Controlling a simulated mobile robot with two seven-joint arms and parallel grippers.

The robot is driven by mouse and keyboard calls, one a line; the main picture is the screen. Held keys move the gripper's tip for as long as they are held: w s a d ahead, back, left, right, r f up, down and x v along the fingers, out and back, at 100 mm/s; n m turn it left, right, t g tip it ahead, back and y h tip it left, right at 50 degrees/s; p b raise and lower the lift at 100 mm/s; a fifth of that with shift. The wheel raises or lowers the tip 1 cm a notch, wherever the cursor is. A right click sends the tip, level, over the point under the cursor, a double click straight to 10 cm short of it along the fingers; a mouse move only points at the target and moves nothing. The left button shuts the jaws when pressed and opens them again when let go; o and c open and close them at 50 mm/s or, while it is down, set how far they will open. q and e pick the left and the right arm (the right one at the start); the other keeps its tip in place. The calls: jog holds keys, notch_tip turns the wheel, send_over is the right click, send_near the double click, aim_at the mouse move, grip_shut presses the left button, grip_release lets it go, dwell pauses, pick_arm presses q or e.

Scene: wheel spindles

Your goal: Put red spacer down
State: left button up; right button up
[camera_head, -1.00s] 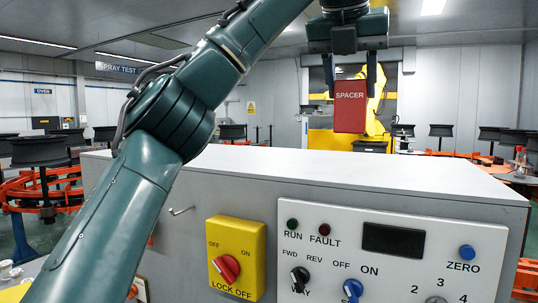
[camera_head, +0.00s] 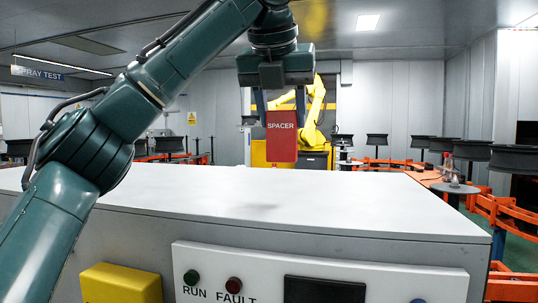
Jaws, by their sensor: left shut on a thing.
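The red spacer (camera_head: 282,143) is an upright red block with the word SPACER on its front. My left gripper (camera_head: 282,108) is shut on its upper part, pointing down, with one finger on each side. The spacer hangs above the light grey cabinet top (camera_head: 330,195), apart from it. A soft shadow lies on the cabinet top below it. My right gripper does not show.
The cabinet's front carries a white control panel (camera_head: 380,278) and a yellow lock-off box (camera_head: 121,284). The cabinet top is clear. Behind it stand a yellow robot (camera_head: 315,110), orange rails (camera_head: 490,205) and several dark wheels on spindles.

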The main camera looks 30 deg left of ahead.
aim_at(280, 139)
pick_arm(q)
notch_tip(280, 139, down, 7)
jog(key=shift+w+a+r, duration=0.1)
dwell(0.3)
jog(key=o, duration=1)
jog(key=v, duration=1.2)
